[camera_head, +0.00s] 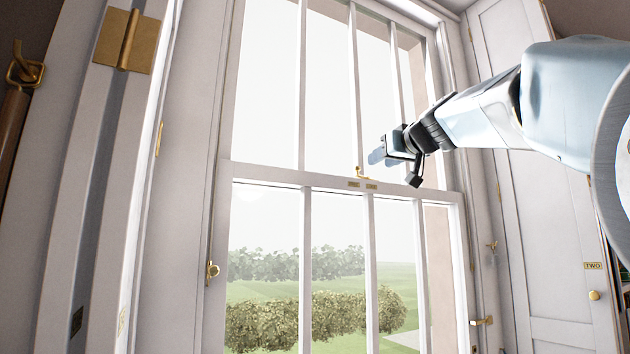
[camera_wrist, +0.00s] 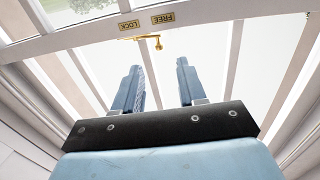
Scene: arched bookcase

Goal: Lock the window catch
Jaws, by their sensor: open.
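The window catch (camera_head: 361,173) is a small brass lever on the meeting rail of the sash window. Two brass labels sit by it; in the wrist view they read LOCK (camera_wrist: 129,25) and FREE (camera_wrist: 163,19), upside down. In that view the catch (camera_wrist: 156,40) lies just beyond my fingertips, with its knobbed end by the FREE label. My gripper (camera_head: 378,157) is open and empty, close to the catch and to its right in the head view. Both fingers (camera_wrist: 160,80) show in the wrist view, apart from the catch, with nothing between them.
The meeting rail (camera_head: 270,174) runs across the window, with upright glazing bars (camera_head: 304,240) above and below. A panelled shutter with a TWO label (camera_head: 593,266) stands at right. A hinged panel with a brass hinge (camera_head: 127,40) stands at left. The space before the glass is clear.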

